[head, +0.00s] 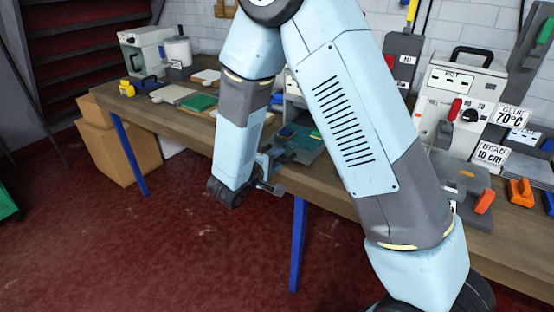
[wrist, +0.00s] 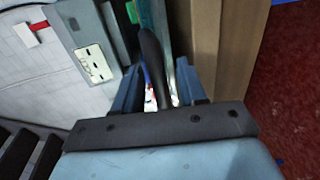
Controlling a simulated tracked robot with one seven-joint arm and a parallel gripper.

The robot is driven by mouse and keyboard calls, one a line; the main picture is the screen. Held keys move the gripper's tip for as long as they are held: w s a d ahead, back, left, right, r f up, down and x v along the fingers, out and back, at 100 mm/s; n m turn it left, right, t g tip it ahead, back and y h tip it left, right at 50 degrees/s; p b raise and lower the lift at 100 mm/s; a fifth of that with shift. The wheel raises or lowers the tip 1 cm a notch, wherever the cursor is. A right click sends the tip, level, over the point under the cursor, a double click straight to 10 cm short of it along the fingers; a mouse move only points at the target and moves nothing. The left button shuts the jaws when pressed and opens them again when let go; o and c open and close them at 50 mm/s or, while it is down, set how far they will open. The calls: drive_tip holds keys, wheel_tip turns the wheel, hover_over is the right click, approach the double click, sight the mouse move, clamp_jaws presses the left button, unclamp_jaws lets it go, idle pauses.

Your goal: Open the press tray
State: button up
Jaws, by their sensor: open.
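The press tray (head: 303,153) is a teal-green slab on the bench, partly behind my arm in the head view. A green and a blue piece lie on it. The grey press body (wrist: 88,38) shows at the upper left of the wrist view. My gripper (head: 268,172) is at the bench's front edge, by the tray's near side. In the wrist view its blue fingers (wrist: 158,88) are open. A dark rounded handle (wrist: 151,62) stands between them, with a gap visible beside it. Whether either finger touches it, I cannot tell. My arm hides most of the press in the head view.
The wooden bench (head: 180,115) runs along the brick wall. A glue pot unit (head: 462,90), a grey plate with an orange handle and orange clamps (head: 520,192) stand at right. Boards and a white machine stand at left. Cardboard boxes (head: 125,145) are below. The red floor in front is clear.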

drive_tip(key=v, duration=1.2)
drive_tip(key=shift+s+a, duration=0.15)
drive_tip(key=shift+s, duration=0.15)
drive_tip(key=shift+r, duration=0.15)
drive_tip(key=s+d+r+m+g, duration=0.25)
drive_tip(key=d+r+g, duration=0.25)
drive_tip(key=d, duration=0.5)
drive_tip(key=s+d+r+m+g, duration=0.1)
drive_tip(key=d+r+m+g, duration=0.4)
drive_tip(key=d, duration=0.5)
drive_tip(key=s+d+r+m+t+y, duration=0.2)
drive_tip(key=s+d+r+m+y, duration=0.1)
drive_tip(key=s+d+r+y, duration=0.5)
drive_tip(key=shift+s+d+r+t+y, duration=0.3)
drive_tip(key=shift+s+r+t+y, duration=0.15)
drive_tip(key=shift+s+r, duration=1.3)
drive_tip(key=shift+w+r+m, duration=0.15)
drive_tip(key=shift+w+m, duration=0.05)
drive_tip(key=shift+m, duration=0.05)
